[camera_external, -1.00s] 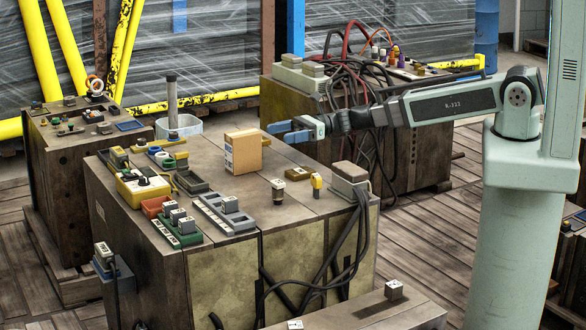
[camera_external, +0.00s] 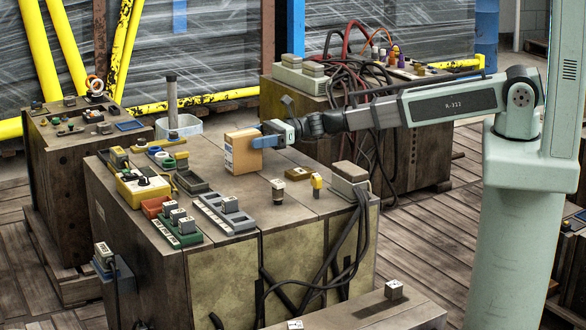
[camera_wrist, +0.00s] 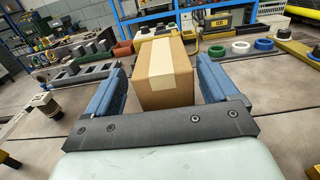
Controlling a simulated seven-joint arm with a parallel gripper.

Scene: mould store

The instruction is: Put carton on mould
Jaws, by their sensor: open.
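The carton (camera_external: 241,152) is a tan cardboard box standing upright on top of the large brown mould (camera_external: 290,215), toward its back edge. It also shows in the wrist view (camera_wrist: 166,75), with a pale tape strip along its top. My gripper (camera_external: 263,139) has blue fingers and reaches in level from the right. In the wrist view my gripper (camera_wrist: 166,85) is open, with one finger on each side of the carton. Gaps show between the fingers and the box. The carton's underside is hidden.
A yellow control box (camera_external: 144,188), grey trays (camera_external: 224,213) and an orange bin (camera_external: 155,207) crowd the mould's left side. Small connectors (camera_external: 278,190) stand at the front right. Another mould with tangled cables (camera_external: 350,85) stands behind. The mould's middle top is partly clear.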

